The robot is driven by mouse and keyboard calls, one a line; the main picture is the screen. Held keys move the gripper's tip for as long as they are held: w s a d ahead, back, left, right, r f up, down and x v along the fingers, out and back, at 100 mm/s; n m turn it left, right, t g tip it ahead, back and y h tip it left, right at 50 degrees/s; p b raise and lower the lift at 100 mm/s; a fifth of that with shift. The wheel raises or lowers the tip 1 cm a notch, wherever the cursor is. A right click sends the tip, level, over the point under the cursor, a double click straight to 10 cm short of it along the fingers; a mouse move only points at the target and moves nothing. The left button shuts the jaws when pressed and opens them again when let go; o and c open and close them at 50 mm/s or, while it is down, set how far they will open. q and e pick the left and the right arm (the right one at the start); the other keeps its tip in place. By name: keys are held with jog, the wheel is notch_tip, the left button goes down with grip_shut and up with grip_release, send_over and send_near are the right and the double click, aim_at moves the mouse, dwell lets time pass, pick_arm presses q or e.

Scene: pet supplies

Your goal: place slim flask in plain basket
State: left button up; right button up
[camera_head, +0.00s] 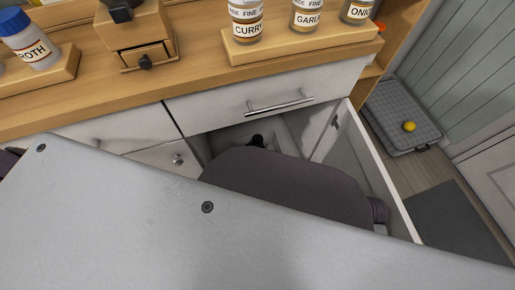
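I see no slim flask and no plain basket in the head view. Neither of my grippers can be made out. A large pale grey panel with two dark screws, apparently part of my own body, fills the lower picture, with a dark grey rounded part behind it. They hide much of the open space under the counter. A small black thing (257,140) shows just above the dark part; I cannot tell what it is.
The wooden counter (205,78) holds spice jars labelled CURRY (246,22) and GARLIC (306,16), a wooden grinder (138,35) and a blue-capped jar (30,42). A white door or drawer side (372,165) stands out below.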

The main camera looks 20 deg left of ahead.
jog(key=shift+f, duration=0.1)
pick_arm(q)
jog(key=o, duration=1.6)
pick_arm(e)
jog(key=shift+f, duration=0.1)
pick_arm(q)
jog(key=shift+r, duration=0.1)
pick_arm(e)
jog(key=shift+s, duration=0.1)
